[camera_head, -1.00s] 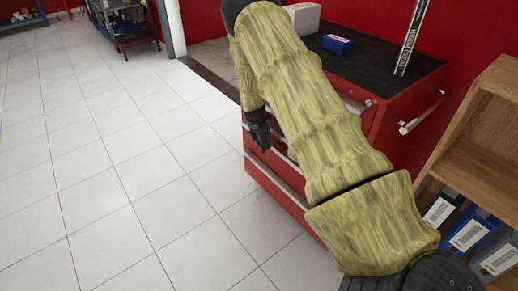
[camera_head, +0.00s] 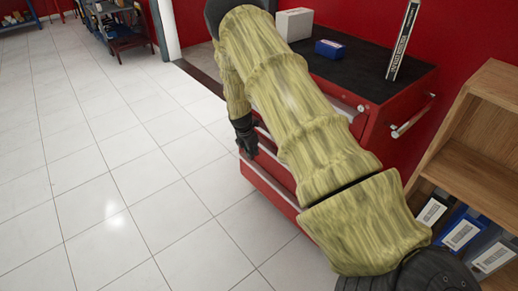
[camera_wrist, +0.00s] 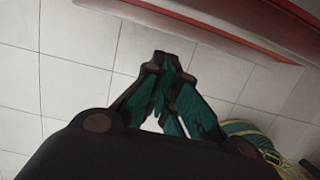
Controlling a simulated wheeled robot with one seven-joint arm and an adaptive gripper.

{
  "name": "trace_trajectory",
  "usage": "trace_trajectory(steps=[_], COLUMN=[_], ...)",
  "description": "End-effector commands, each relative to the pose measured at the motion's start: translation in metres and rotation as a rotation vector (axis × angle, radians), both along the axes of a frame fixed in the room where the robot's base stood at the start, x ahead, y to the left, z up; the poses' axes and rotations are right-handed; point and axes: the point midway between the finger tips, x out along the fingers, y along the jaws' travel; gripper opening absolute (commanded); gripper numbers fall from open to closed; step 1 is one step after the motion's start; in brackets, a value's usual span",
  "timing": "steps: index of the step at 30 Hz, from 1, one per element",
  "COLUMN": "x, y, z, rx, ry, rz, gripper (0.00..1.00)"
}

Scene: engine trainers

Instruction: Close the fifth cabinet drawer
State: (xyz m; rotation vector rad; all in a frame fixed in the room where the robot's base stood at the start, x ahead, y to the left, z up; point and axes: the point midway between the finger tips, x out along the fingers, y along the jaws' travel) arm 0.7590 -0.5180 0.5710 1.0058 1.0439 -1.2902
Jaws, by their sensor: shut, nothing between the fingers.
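The red tool cabinet (camera_head: 398,112) stands against the red wall, and my arm hides much of its drawer front. A low red drawer (camera_head: 272,200) shows left of my arm with a pale strip above its front, so it appears to stick out. Which drawer is the fifth cannot be told. My gripper (camera_head: 247,150) is dark, points down and is beside the drawer fronts on their left. In the wrist view my gripper (camera_wrist: 165,62) is shut and empty, with its tips just short of a red and grey drawer edge (camera_wrist: 210,28). Contact cannot be made out.
A white box (camera_head: 294,24), a blue box (camera_head: 333,49) and an upright level (camera_head: 403,40) are on the cabinet's black top. A side handle (camera_head: 412,120) juts out at right. A wooden shelf (camera_head: 480,150) with binders stands close at right. The tiled floor (camera_head: 110,180) at left is clear.

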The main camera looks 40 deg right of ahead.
Motion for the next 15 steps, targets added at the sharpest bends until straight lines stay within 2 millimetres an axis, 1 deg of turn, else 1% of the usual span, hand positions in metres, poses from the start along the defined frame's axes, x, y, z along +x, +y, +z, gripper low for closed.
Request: trace_trajectory(steps=[1,12,15], x=[0.001,-0.001,-0.001], y=[-0.001,0.012,0.015], z=[0.010,0.064,0.075], rx=[-0.001,0.000,0.000], ry=[-0.004,-0.003,-0.003], rz=[-0.002,-0.003,-0.003], gripper=[0.00,0.00,0.00])
